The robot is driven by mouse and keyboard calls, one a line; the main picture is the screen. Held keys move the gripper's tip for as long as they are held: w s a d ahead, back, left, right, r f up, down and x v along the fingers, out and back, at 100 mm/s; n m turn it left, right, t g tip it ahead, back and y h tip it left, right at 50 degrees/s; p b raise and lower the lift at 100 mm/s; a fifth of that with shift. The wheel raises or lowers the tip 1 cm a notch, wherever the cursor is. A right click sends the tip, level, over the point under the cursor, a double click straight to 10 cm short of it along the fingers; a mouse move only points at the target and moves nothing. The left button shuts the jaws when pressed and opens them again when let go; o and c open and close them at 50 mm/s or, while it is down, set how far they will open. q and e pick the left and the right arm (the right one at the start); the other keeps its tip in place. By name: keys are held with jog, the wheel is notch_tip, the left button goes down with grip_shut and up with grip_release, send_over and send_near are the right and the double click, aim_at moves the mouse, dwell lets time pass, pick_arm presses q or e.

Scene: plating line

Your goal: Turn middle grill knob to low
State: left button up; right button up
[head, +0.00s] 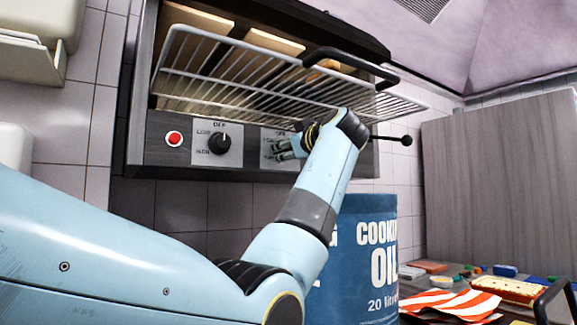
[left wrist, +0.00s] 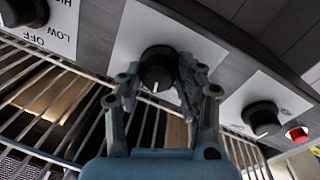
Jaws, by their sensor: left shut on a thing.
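The middle grill knob (left wrist: 156,66) is black and round on a light label plate. In the left wrist view, which sees the panel upside down, its white mark points to the picture's bottom, towards the rack, the side where OFF stands on the neighbouring plate. My left gripper (head: 280,150) is at the middle of the grill panel (head: 152,152) in the head view, hiding this knob. In the left wrist view its fingers (left wrist: 160,80) are shut on the knob, one on each side. The middle plate's lettering is mostly hidden. My right gripper is out of view.
The left knob (head: 220,142) and a red button (head: 174,138) are beside it. The right knob (left wrist: 22,10) shows at the wrist view's corner. A wire rack (head: 215,65) juts out above my gripper. A blue cooking oil drum (head: 365,215) stands below, behind my arm.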

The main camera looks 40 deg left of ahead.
pick_arm(q)
jog(key=n+b, duration=0.5)
jog(key=b, duration=0.2)
jog(key=shift+f+n+y+b, duration=0.15)
jog(key=shift+n+y+b, duration=0.2)
jog(key=shift+n+y, duration=0.05)
jog(key=shift+w+n+b, duration=0.1)
jog(key=shift+n+b, duration=0.85)
jog(key=shift+n, duration=0.15)
jog(key=shift+r+n+y+b, duration=0.35)
jog(key=shift+n+b, duration=0.25)
jog(key=shift+n, duration=0.3)
jog(key=o, duration=0.8)
jog(key=shift+c, duration=0.2)
jog(key=shift+o, duration=1.1)
jog(key=shift+g, duration=0.3)
jog(key=shift+o, duration=0.7)
jog(key=shift+a+f, duration=0.15)
